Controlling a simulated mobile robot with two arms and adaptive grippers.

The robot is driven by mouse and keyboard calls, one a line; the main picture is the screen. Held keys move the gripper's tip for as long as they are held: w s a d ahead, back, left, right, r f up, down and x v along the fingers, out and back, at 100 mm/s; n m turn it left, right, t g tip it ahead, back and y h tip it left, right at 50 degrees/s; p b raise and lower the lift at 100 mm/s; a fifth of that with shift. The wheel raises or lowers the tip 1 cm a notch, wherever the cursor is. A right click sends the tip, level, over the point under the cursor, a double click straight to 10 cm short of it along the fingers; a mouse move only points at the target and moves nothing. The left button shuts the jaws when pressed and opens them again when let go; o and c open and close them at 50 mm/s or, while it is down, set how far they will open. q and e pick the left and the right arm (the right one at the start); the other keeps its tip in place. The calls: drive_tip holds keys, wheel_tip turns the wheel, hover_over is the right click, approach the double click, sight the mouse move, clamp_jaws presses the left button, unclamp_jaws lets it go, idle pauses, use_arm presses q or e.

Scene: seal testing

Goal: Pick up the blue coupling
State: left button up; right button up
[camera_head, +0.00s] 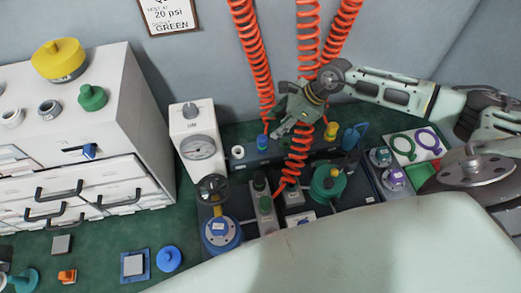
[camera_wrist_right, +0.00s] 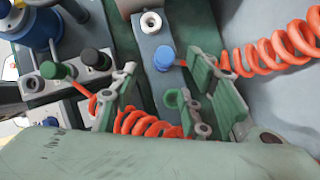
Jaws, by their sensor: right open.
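The blue coupling (camera_head: 263,141) stands on a dark grey rack at the back of the bench, at the lower end of the left orange coiled hose. In the right wrist view the blue coupling (camera_wrist_right: 164,57) shows beyond the fingertips, roughly between the two fingers, with its orange hose leading off to the right. My right gripper (camera_head: 284,130) is open, just right of the coupling in the head view and apparently above the rack. In the wrist view my right gripper (camera_wrist_right: 163,85) has nothing held between its fingers. My left gripper is not in view.
The middle orange hose (camera_head: 299,150) passes close by my right gripper and runs down to a green coupling (camera_head: 265,203). A yellow coupling (camera_head: 331,130) stands to the right on the rack. A white ring (camera_head: 237,152) and a gauge box (camera_head: 198,145) are to the left.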

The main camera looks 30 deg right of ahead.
sight(265, 139)
drive_tip(key=shift+d+f+b+x, duration=0.1)
drive_tip(key=shift+d+x, duration=0.1)
drive_tip(key=shift+x, duration=1.65)
drive_tip(key=shift+d+f+b+x, duration=0.1)
drive_tip(key=shift+d+x, duration=0.05)
drive_tip(key=shift+x, duration=1.65)
drive_tip(key=shift+d+f+b+x, duration=0.1)
drive_tip(key=shift+d+x, duration=0.1)
drive_tip(key=shift+x, duration=1.65)
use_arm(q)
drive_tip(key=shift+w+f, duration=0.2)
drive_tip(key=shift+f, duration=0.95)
use_arm(e)
drive_tip(key=shift+s, duration=0.15)
drive_tip(key=shift+c, duration=0.5)
clamp_jaws()
drive_tip(key=shift+r, duration=0.1)
